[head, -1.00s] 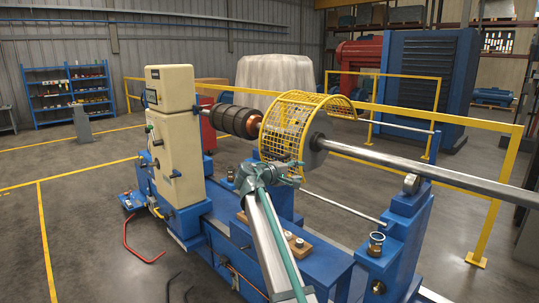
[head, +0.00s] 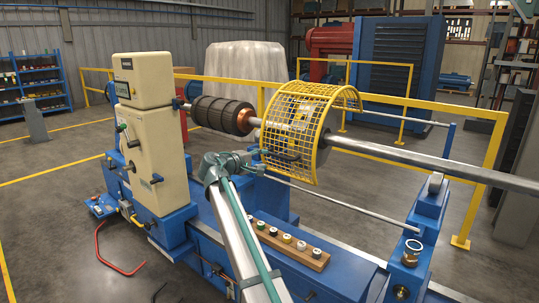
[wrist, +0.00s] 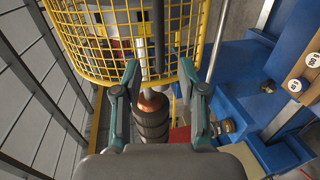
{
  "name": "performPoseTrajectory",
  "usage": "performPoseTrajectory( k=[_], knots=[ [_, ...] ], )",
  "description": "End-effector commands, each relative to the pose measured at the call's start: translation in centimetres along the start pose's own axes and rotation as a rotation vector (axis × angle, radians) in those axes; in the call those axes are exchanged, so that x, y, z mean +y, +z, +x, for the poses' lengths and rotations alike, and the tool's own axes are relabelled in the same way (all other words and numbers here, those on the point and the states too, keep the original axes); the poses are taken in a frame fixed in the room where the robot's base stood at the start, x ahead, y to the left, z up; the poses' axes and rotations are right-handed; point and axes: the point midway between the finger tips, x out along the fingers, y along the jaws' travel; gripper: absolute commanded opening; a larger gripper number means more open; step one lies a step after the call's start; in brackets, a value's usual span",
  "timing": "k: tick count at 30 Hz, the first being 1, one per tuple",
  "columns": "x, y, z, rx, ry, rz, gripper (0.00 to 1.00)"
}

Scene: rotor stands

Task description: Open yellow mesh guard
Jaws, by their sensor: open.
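The yellow mesh guard (head: 298,118) is a curved cage over the shaft, down on the side facing me. A dark handle (head: 283,155) shows low on its mesh. My gripper (head: 258,154) is at the guard's lower left edge in the head view. In the wrist view my gripper (wrist: 159,78) is open, with one finger on each side and no held object between them. The guard (wrist: 115,38) fills the top of that view, its yellow rim crossing close to the fingertips. I cannot tell whether the fingers touch it.
A steel shaft (head: 420,170) runs right from the guard, with a dark rotor (head: 221,114) to its left. A cream control cabinet (head: 152,155) stands left. A wooden block with several round knobs (head: 288,243) lies on the blue bench below. A yellow railing (head: 405,110) runs behind.

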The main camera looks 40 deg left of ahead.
Motion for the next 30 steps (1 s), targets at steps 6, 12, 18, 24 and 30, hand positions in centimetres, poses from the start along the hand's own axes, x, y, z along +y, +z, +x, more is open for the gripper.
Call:
performPoseTrajectory(
  k=[6, 12, 18, 24, 30],
  knots=[
    [0.3, 0.0, 2.5, -0.002, 0.0, 0.0, 0.41],
    [0.3, -0.1, 6.0, -0.003, -0.001, 0.0, 0.41],
    [0.3, -0.1, 8.9, -0.002, -0.001, -0.001, 0.41],
    [0.1, -0.1, 10.3, 0.0, 0.0, 0.0, 0.41],
    [0.0, 0.0, 10.6, 0.0, 0.0, 0.0, 0.41]
  ],
)
